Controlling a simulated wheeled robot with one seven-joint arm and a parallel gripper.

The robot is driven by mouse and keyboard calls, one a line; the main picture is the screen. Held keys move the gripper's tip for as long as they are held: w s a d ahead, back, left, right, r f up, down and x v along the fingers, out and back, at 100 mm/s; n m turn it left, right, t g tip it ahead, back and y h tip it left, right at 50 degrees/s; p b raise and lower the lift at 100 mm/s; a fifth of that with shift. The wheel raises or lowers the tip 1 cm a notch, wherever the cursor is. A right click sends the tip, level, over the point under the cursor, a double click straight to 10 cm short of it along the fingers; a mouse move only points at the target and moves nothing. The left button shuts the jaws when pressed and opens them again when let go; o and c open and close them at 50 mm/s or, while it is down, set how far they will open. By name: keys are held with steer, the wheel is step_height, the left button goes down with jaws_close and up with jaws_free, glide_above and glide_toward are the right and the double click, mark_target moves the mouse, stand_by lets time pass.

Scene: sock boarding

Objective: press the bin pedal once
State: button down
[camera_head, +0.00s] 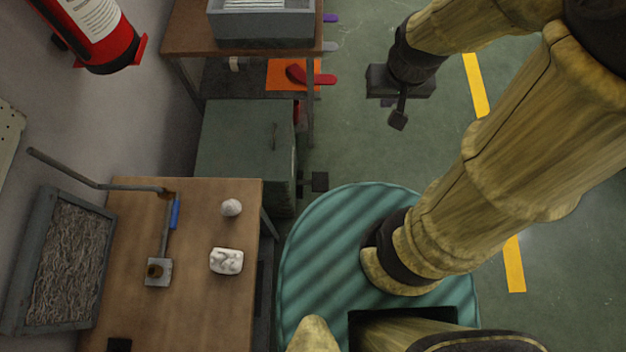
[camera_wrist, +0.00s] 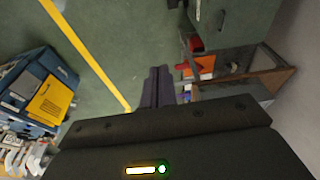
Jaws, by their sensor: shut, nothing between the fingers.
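The bin is a grey-green box (camera_head: 245,145) standing between two wooden tables in the head view. Its dark pedal (camera_head: 319,181) sticks out low on its right side, over the floor. My gripper (camera_head: 398,119) is to the upper right of the pedal, clearly apart from it, with its fingers shut and empty. In the wrist view the shut fingers (camera_wrist: 158,75) point over open green floor. The bin (camera_wrist: 236,22) shows there at the upper right, and a dark piece that looks like the pedal (camera_wrist: 173,3) is cut by the top edge.
A wooden table (camera_head: 190,320) with small items stands at lower left. Another table (camera_head: 185,35) carries a grey tray (camera_head: 262,28), with an orange sheet (camera_head: 285,75) below. A fire extinguisher (camera_head: 100,30) hangs at upper left. The floor between gripper and pedal is clear.

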steer(key=w+f+n+b, duration=0.35)
steer(key=f+b, duration=0.35)
steer(key=f, duration=0.3)
steer(key=w+f+n+b, duration=0.35)
steer(key=f+b, duration=0.35)
steer(key=f, duration=0.4)
steer(key=n+y+b, duration=0.8)
steer(key=n+b, duration=0.8)
steer(key=b, duration=2.3)
glide_above(314, 182)
step_height(314, 182, down, 62)
steer(key=f, duration=0.1)
steer(key=shift+a+r+t, duration=0.3)
steer(key=shift+a, duration=0.2)
steer(key=f+b, duration=0.2)
steer(key=f, duration=0.1)
steer(key=f+b, duration=0.5)
steer(key=shift+d+f, duration=0.35)
steer(key=shift+f, duration=0.15)
